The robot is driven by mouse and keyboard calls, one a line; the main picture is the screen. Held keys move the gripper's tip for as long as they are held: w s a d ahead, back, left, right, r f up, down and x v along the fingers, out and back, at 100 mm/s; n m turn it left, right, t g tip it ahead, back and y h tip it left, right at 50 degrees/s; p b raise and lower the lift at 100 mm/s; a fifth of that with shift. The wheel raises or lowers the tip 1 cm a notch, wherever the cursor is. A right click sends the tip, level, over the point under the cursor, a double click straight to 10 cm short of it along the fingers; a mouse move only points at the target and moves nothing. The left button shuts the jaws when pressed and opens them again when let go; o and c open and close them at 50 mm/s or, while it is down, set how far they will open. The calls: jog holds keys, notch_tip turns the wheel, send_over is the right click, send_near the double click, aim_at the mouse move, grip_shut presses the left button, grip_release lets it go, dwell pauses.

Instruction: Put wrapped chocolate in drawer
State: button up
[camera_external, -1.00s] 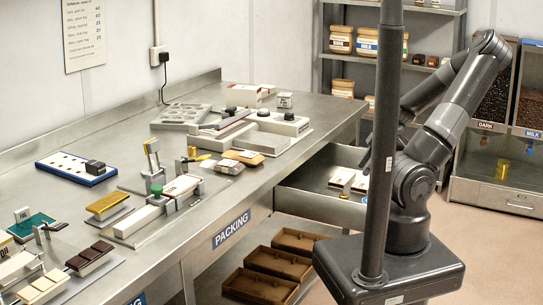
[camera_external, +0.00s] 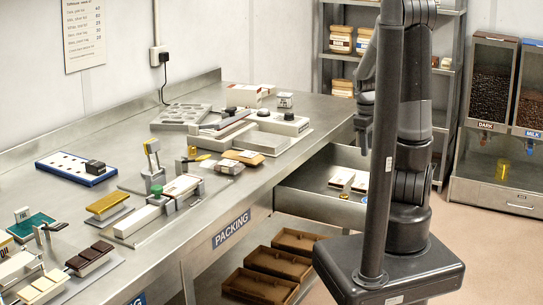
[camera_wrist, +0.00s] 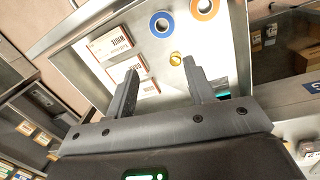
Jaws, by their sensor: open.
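The drawer (camera_external: 310,205) under the bench stands open. On the bench, a white wrapped packet (camera_external: 222,167) lies beside a gold-brown one (camera_external: 243,157). Another wrapped bar (camera_external: 182,187) sits in the bench fixture. Which one the task means I cannot tell. My gripper (camera_external: 362,145) is above the drawer, partly hidden by my column. In the wrist view my gripper (camera_wrist: 158,78) is open, with nothing between its fingers.
A blue tape roll (camera_wrist: 163,24), an orange tape roll (camera_wrist: 204,8) and a small gold round piece (camera_wrist: 175,58) also lie in the drawer. Brown bins (camera_external: 280,262) stand below the bench. A weighing device (camera_external: 277,122) and a grey mould (camera_external: 183,115) occupy the bench's far end.

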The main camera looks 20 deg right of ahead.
jog(key=s+a+r+m+t, duration=0.2)
jog(key=s+r+m, duration=0.1)
jog(key=r, duration=0.4)
jog(key=s+a+r+m+t+y, duration=0.1)
jog(key=s+a+r+m+t, duration=0.2)
jog(key=r, duration=0.4)
jog(key=shift+s+a+r+m, duration=0.15)
jog(key=shift+s+r+m, duration=0.3)
jog(key=shift+s, duration=0.6)
